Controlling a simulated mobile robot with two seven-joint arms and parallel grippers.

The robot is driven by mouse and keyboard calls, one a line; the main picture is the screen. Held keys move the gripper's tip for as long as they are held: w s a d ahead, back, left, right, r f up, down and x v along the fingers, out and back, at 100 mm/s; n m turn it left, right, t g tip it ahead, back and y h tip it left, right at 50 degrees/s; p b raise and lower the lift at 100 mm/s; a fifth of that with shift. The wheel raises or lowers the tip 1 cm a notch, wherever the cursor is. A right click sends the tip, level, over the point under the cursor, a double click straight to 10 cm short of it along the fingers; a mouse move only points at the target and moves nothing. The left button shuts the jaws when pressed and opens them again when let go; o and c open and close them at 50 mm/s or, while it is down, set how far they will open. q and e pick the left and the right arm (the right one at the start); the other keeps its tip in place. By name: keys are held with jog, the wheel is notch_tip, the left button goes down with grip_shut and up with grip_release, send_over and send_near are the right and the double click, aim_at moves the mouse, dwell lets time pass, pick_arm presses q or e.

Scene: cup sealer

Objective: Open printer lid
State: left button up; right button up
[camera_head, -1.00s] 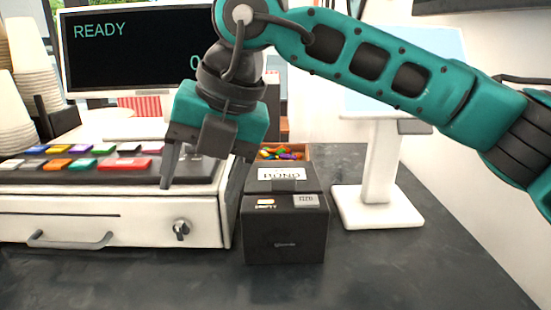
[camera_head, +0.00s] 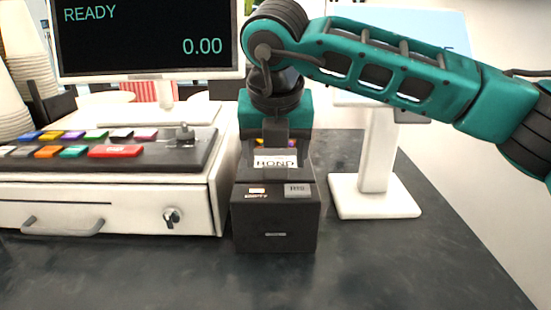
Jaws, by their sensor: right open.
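The black receipt printer (camera_head: 275,222) stands on the dark counter, to the right of the cash register. My right gripper (camera_head: 275,150) reaches in from the right on the teal arm and hangs over the back part of the printer lid. It is seen from behind its own body, so its fingertips are mostly hidden. I cannot tell whether it touches the lid. My left gripper is not in view.
The white cash register (camera_head: 120,205) with coloured keys stands close against the printer's left side. A white screen stand (camera_head: 375,195) is to the right. The counter (camera_head: 400,265) in front is clear.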

jog(key=shift+x, duration=1.1)
grip_shut()
